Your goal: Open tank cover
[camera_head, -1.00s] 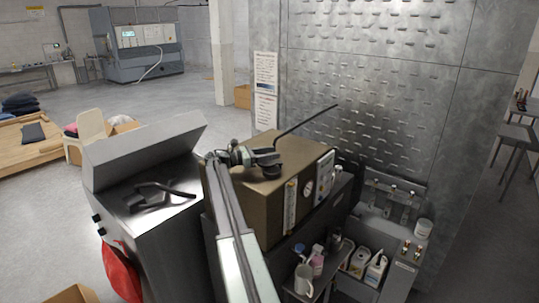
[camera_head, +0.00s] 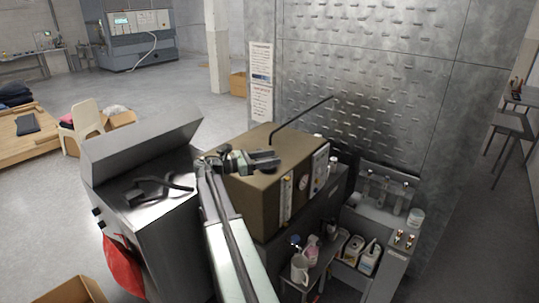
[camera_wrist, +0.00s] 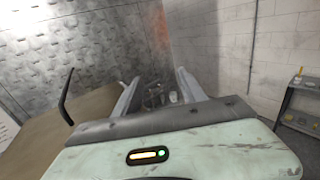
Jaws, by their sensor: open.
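A brown box-shaped unit (camera_head: 265,195) with a gauge and sight tubes on its front stands at the centre of the head view. A steel cabinet (camera_head: 158,240) stands left of it, with a slanted steel panel (camera_head: 140,150) raised at its back and a dark bent handle-like part (camera_head: 158,188) on top. I cannot tell which part is the tank cover. My gripper (camera_head: 268,160) is over the brown unit's top, pointing right. In the wrist view my gripper (camera_wrist: 158,92) has its two fingers apart with nothing held between them. Contact with the top cannot be told.
A thin black rod (camera_head: 300,119) rises from the brown unit's back. A metal wall (camera_head: 370,90) stands close behind. A sink bench (camera_head: 375,205) and bottles (camera_head: 360,250) are at lower right. A red cloth (camera_head: 122,265) hangs on the cabinet. Open floor lies at the back left.

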